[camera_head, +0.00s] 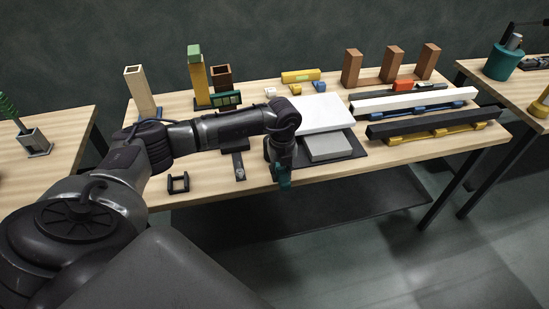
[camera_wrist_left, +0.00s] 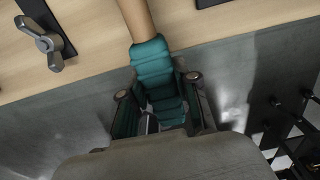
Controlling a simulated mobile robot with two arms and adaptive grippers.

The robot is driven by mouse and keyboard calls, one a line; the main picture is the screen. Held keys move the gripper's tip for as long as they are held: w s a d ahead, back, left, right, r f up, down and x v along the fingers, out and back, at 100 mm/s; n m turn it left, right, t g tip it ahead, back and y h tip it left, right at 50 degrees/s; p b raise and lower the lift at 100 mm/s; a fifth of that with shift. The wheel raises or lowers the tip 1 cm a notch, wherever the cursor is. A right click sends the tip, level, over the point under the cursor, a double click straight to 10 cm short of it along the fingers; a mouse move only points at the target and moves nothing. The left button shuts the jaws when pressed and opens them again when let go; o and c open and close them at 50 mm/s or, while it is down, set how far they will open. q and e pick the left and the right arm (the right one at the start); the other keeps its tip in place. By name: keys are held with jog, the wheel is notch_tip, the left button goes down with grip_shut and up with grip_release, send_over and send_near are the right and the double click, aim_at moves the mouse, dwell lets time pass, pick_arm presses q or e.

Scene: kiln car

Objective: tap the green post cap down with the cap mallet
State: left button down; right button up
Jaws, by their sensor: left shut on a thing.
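The green post cap (camera_head: 194,50) sits on top of an upright yellow post (camera_head: 198,76) at the back left of the table in the head view. My left gripper (camera_head: 283,178) is low at the table's front edge, well to the right of and nearer than the cap. The mallet's head is not visible. My right gripper is not in view.
An open tan post (camera_head: 139,90) and a brown one (camera_head: 221,78) flank the yellow post. A dark green block (camera_head: 226,99) stands in front. White and grey slabs (camera_head: 322,115) lie right of my arm. A metal fitting (camera_head: 239,172) lies at the front edge.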

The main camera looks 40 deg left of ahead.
pick_arm(q)
jog(key=shift+r, duration=0.1)
jog(key=shift+r+p, duration=0.75)
jog(key=shift+r, duration=0.25)
jog(key=shift+r+p, duration=0.55)
jog(key=shift+r, duration=0.05)
jog(key=shift+r+p, duration=1.3)
jog(key=shift+r, duration=0.55)
jog(key=shift+r+p, duration=1.8)
jog(key=shift+r, duration=0.7)
